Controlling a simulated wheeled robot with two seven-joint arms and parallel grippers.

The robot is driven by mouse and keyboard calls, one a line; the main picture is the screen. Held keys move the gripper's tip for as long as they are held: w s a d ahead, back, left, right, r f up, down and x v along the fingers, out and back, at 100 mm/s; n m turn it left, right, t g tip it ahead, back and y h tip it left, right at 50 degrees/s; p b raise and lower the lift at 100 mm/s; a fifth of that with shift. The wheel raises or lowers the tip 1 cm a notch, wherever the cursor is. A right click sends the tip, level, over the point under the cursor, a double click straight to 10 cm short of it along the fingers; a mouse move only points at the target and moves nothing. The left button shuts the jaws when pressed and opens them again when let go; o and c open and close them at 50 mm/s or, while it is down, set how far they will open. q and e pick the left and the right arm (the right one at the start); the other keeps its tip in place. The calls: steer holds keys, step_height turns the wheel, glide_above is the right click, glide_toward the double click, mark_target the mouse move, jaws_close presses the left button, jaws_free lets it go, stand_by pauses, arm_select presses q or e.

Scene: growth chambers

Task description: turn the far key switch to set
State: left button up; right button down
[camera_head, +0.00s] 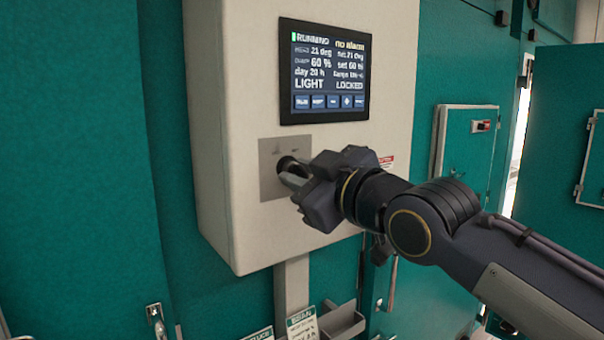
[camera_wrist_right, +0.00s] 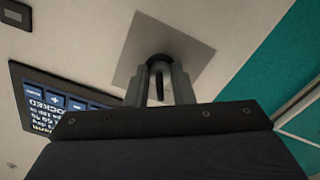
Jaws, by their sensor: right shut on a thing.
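The key switch sits in a square grey plate (camera_head: 270,168) on the front of a cream control box (camera_head: 225,130), below its screen. My right gripper (camera_head: 289,170) is at the plate, its fingers shut on the key. In the right wrist view the two fingers (camera_wrist_right: 160,85) close around the dark key (camera_wrist_right: 159,84) in front of the grey plate (camera_wrist_right: 135,55). The fingers hide most of the switch and its position mark. The screen (camera_head: 325,72) reads RUNNING, LIGHT and LOCKED. My left gripper is out of view.
Teal chamber walls (camera_head: 70,150) stand behind the box. A small teal panel (camera_head: 465,150) with a red switch (camera_head: 484,126) is to the right. A conduit (camera_head: 292,285) runs down below the box, beside a small grey tray (camera_head: 343,322).

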steer(key=m+b, duration=0.2)
steer(key=shift+f+m, duration=0.2)
steer(key=shift+m, duration=0.1)
steer(key=m+b, duration=0.2)
steer(key=shift+m, duration=0.3)
steer(key=m+b, duration=0.1)
steer(key=m, duration=0.2)
steer(key=shift+a+r, duration=0.1)
steer(key=shift+s+r+m+b, duration=0.1)
steer(key=shift+m+b, duration=0.65)
steer(key=shift+m, duration=1.15)
steer(key=c, duration=1.6)
jaws_free()
